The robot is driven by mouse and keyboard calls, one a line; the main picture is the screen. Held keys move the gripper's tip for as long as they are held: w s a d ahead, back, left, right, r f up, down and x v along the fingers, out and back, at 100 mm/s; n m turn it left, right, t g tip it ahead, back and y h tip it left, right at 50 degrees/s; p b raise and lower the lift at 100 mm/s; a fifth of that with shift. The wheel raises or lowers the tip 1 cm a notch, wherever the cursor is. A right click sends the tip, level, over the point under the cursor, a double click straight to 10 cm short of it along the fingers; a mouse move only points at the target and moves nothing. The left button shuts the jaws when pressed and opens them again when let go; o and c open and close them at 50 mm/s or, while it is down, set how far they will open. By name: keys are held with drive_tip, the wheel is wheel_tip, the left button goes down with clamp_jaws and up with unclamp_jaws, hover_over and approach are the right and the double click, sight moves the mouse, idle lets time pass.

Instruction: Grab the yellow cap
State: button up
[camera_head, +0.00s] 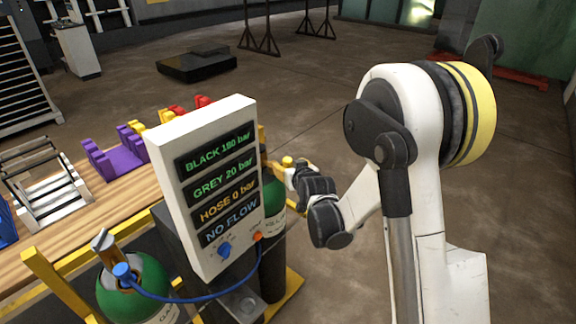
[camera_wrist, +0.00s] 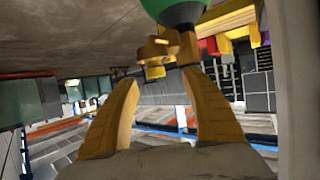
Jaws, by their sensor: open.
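The yellow cap (camera_wrist: 154,52) sits on the neck of a green gas cylinder (camera_wrist: 175,12), which hangs upside down at the top of the wrist view. My gripper (camera_wrist: 162,79) is open, with its two yellow fingers pointing toward the cap. In the picture the cap shows just above the gap between the fingertips, and nothing is held. I cannot tell whether the right finger touches it. In the head view a small yellow piece (camera_head: 287,161), likely the cap, shows beside my wrist, above the right green cylinder (camera_head: 273,192). The display panel hides part of this area.
The white display panel (camera_head: 205,185) stands close to the left of my wrist. A second green cylinder (camera_head: 137,290) with a blue hose (camera_head: 190,299) is at the front left. A wooden table (camera_head: 80,215) carries purple holders (camera_head: 117,155). The floor to the right is open.

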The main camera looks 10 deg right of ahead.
sight(289, 162)
drive_tip(key=x, duration=0.3)
drive_tip(key=b+x, duration=0.1)
drive_tip(key=x, duration=0.1)
drive_tip(key=shift+w+d+f, duration=0.1)
drive_tip(key=shift+w+d, duration=0.15)
drive_tip(key=shift+d, duration=0.05)
drive_tip(key=shift+s, duration=0.1)
clamp_jaws()
